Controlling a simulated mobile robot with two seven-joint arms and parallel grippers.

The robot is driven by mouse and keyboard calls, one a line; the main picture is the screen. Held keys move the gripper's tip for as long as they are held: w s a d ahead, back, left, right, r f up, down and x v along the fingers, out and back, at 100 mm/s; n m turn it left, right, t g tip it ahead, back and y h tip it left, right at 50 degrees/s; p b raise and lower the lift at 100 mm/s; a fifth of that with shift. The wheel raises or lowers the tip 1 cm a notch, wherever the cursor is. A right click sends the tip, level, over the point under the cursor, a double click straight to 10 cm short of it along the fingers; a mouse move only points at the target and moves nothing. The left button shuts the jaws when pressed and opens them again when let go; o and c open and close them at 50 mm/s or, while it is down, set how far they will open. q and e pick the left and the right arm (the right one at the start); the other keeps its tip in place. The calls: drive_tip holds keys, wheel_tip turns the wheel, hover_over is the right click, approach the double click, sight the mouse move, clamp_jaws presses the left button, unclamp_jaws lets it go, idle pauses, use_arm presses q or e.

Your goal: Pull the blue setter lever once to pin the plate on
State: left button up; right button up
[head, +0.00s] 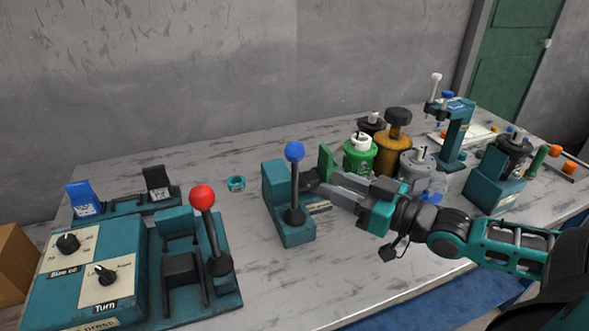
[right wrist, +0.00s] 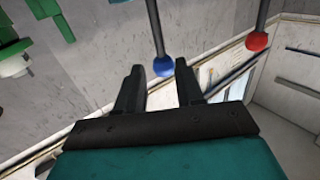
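The blue setter lever has a blue ball (head: 295,151) on a dark shaft (head: 296,190) and stands nearly upright on a teal block (head: 272,180) mid-table. In the right wrist view the blue ball (right wrist: 163,67) appears in line with the gap between my fingertips. My right gripper (head: 320,187) reaches in from the right, its fingers pointing left at the lever, lower than the ball. I cannot tell whether a fingertip touches the shaft. I cannot make out the plate. My left gripper is not in view.
A red-ball lever (head: 202,197) stands on a teal press (head: 115,270) at the left. A teal ring (head: 236,183) lies behind. Green, orange and grey motor parts (head: 393,145) crowd behind my right arm. The front middle of the table (head: 350,270) is clear.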

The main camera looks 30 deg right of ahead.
sight(295, 169)
drive_tip(key=shift+b+x, duration=0.5)
drive_tip(key=shift+x, duration=4.45)
drive_tip(key=shift+f, duration=0.1)
clamp_jaws()
